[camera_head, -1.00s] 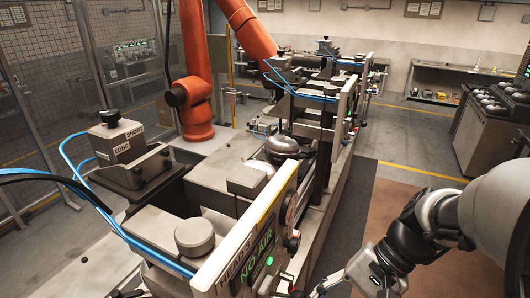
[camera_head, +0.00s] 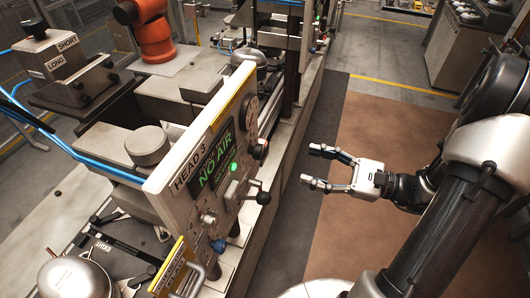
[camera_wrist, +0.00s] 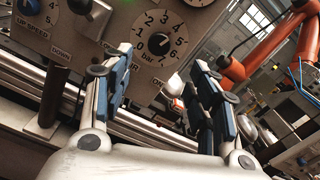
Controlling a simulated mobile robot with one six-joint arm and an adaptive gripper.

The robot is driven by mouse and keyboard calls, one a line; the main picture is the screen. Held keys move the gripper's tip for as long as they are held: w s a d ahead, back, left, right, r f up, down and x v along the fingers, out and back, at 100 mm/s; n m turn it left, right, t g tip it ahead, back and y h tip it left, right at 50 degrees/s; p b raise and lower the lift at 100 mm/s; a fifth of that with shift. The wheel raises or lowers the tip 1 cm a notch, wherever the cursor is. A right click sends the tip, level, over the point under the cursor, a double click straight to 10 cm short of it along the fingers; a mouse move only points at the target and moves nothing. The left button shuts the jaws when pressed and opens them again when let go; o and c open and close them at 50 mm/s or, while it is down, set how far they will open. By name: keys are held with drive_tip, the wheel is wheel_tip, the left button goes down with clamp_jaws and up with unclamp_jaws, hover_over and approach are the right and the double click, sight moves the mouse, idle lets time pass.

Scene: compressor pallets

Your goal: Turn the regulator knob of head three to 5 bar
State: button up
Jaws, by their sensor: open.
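The head three panel (camera_head: 165,160) shows in the head view with a green NO AIR display (camera_head: 215,165). A black knob (camera_head: 259,149) sticks out of its right side, below a round gauge (camera_head: 250,112). In the wrist view my gripper's fingers (camera_wrist: 162,72) stand either side of the scale's lower part.
A black ball lever (camera_head: 263,198) and a blue knob (camera_head: 219,245) stick out lower on the panel. In the wrist view a speed dial (camera_wrist: 38,14) sits at the left. An orange arm (camera_head: 155,38) stands behind. The brown floor mat (camera_head: 365,130) is clear.

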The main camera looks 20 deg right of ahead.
sight(262, 152)
drive_tip(key=x, duration=1.2)
drive_tip(key=shift+w+a+b, duration=0.2)
drive_tip(key=shift+a+b, duration=0.15)
drive_tip(key=shift+c, duration=0.4)
drive_tip(key=c, duration=1)
drive_tip(key=shift+m+p, duration=0.3)
drive_tip(key=shift+p, duration=0.05)
drive_tip(key=m+p, duration=0.3)
drive_tip(key=shift+r, duration=0.15)
drive_tip(key=shift+m+p, duration=1.9)
drive_tip(key=shift+m, duration=0.1)
drive_tip(key=shift+f, duration=0.2)
